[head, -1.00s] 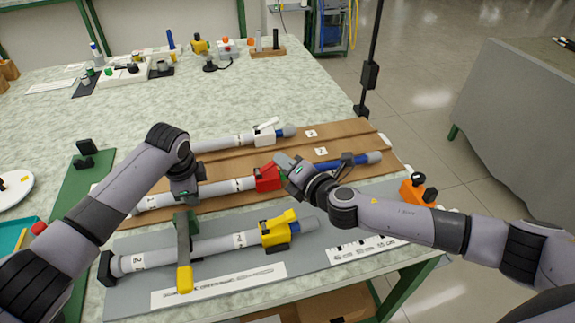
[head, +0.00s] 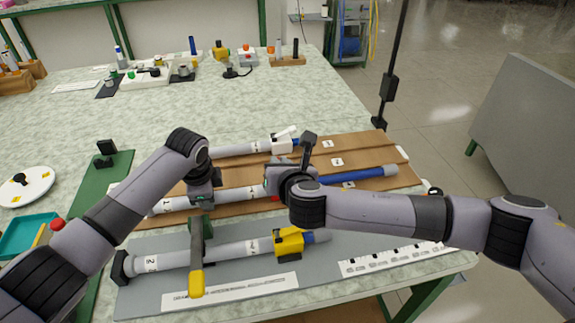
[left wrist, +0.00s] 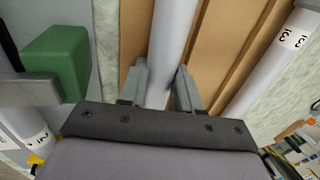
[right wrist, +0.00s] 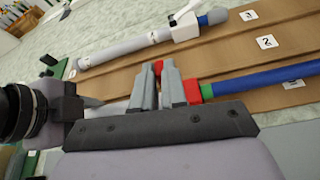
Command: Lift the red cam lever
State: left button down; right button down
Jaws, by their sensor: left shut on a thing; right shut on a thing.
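The red cam lever (right wrist: 158,67) shows in the right wrist view as a small red tip between the fingers of my right gripper (right wrist: 160,82), which is shut on it. The red clamp body (right wrist: 193,92) sits beside the fingers on a tube with a green band and blue end (right wrist: 260,82). In the head view my right gripper (head: 277,180) hides most of the red clamp. My left gripper (left wrist: 168,85) is shut around the grey part of the same tube (left wrist: 172,40), which lies on the brown board. How far the lever is raised is hidden.
Behind is a grey tube with a white clamp (head: 283,145). In front, a tube with a yellow clamp (head: 290,241) lies on a grey mat.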

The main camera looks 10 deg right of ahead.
jog(key=shift+a+r+n+h, duration=0.1)
jog(key=shift+a+n+h, duration=0.3)
jog(key=shift+a+n, duration=0.3)
jog(key=c, duration=1.2)
grip_release()
jog(key=shift+o, duration=0.2)
jog(key=shift+s, duration=0.1)
jog(key=v, duration=1.2)
pick_arm(q)
jog(key=c, duration=0.7)
grip_release()
